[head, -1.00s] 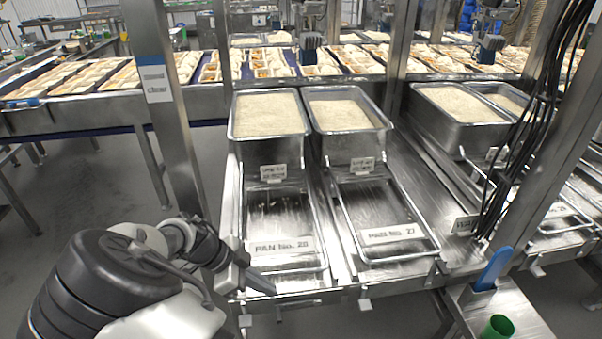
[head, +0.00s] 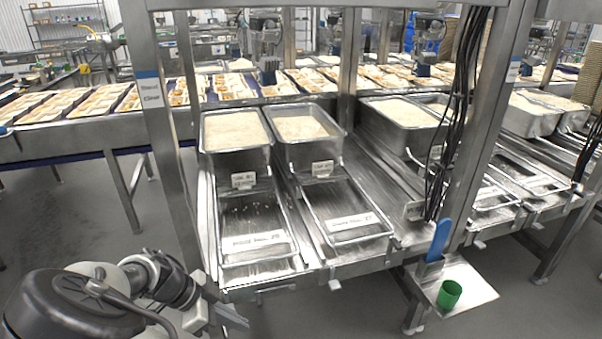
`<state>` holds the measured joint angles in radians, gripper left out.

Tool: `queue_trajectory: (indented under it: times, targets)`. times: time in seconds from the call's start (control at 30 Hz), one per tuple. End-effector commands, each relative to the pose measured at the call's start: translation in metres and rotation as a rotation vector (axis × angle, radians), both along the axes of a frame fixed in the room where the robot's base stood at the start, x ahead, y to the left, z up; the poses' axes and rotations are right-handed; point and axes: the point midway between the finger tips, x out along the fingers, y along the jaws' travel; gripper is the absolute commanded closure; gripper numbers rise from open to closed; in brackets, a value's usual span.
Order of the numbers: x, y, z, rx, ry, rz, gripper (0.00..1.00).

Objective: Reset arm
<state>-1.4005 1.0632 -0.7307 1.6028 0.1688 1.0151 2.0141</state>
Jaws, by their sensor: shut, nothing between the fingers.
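My gripper (head: 236,317) is at the lower left, low in front of the front edge of the steel rack. Its fingers are shut with nothing between them. My arm is folded at the bottom left corner. The gripper is apart from the pans; whether it touches the rack edge I cannot tell.
Two rice pans (head: 237,156) (head: 308,152) stand at the rack's rear, with two empty labelled trays (head: 262,267) (head: 345,236) before them. A side shelf (head: 479,292) holds a green cup (head: 449,294) and a blue-handled tool (head: 439,241). A steel post (head: 160,135) rises behind my arm.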

Motion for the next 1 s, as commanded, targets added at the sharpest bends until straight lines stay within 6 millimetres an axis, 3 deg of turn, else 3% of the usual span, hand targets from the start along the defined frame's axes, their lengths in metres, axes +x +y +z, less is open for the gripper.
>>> queue_trajectory:
  times: [0.03, 0.37, 0.57, 0.8, 1.0]
  targets:
    - [0.006, -0.010, 0.014, 0.033, 0.031, -0.010, 1.00]
    - [0.011, -0.059, 0.079, 0.247, 0.253, 0.105, 1.00]
    - [0.006, -0.111, 0.150, 0.455, 0.327, 0.312, 1.00]
    - [-0.023, -0.182, 0.236, 0.570, 0.244, 0.688, 1.00]
    - [-0.062, -0.233, 0.283, 0.465, 0.129, 0.980, 1.00]
